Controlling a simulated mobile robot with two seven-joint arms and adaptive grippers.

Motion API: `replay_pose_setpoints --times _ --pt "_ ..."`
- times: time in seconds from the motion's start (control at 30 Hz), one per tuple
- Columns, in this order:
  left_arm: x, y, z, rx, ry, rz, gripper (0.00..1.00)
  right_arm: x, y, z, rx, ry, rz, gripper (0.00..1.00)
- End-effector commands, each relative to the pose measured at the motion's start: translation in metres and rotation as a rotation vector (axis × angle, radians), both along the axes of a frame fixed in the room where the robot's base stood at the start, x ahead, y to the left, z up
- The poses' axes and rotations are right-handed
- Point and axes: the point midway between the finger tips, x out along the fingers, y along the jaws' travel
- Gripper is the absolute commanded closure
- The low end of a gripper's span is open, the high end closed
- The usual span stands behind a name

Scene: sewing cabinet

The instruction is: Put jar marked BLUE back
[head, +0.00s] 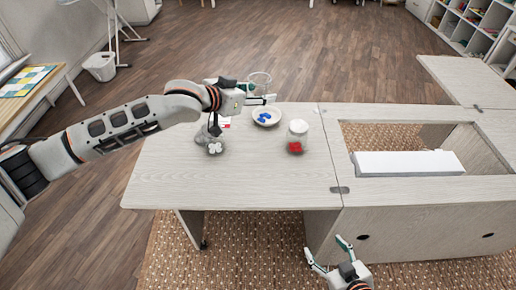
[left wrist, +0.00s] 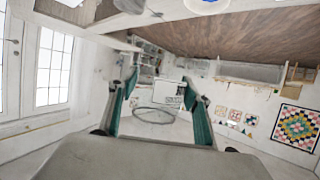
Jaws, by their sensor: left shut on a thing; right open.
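My left gripper (head: 262,92) is shut on a clear glass jar (head: 259,80) near the table's far edge. The jar looks empty, and no marking on it can be read. In the left wrist view, the jar's round rim (left wrist: 153,116) shows between the green fingers. A white dish (head: 256,121) with blue pieces (head: 265,116) stands on the table just below the gripper. A jar with white pieces (head: 214,147) stands to the left, partly behind my arm. A jar with red pieces (head: 296,137) stands to the right. My right gripper (head: 328,255) is open and empty in front of the cabinet.
The pale wooden tabletop (head: 235,185) is clear at the front. A small white and red card (head: 226,122) lies by the white-piece jar, partly hidden. On the right is a recessed opening with a white block (head: 408,163) in it.

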Motion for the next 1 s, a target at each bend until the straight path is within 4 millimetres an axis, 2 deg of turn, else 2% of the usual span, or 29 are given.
replay_pose_setpoints --times 0.1,0.27,0.73,0.9,1.0 --pt "0.012 0.003 -0.004 0.0 -0.002 -0.017 0.77 0.0 0.0 0.0 0.0 0.0 0.0 0.36" --pt "0.015 0.004 -0.021 -0.003 0.004 -0.024 0.77 0.0 0.0 -0.001 0.0 0.0 0.0 0.36" --pt "0.014 0.003 -0.132 -0.004 0.005 -0.023 0.77 0.0 0.0 -0.01 -0.001 -0.001 0.002 0.36" --pt "0.014 0.003 -0.158 -0.005 0.003 -0.024 0.77 0.0 0.0 -0.014 -0.001 0.0 0.002 0.36" --pt "0.014 0.003 -0.163 -0.006 0.001 -0.025 0.77 0.0 0.0 -0.015 -0.002 0.0 0.002 0.36"
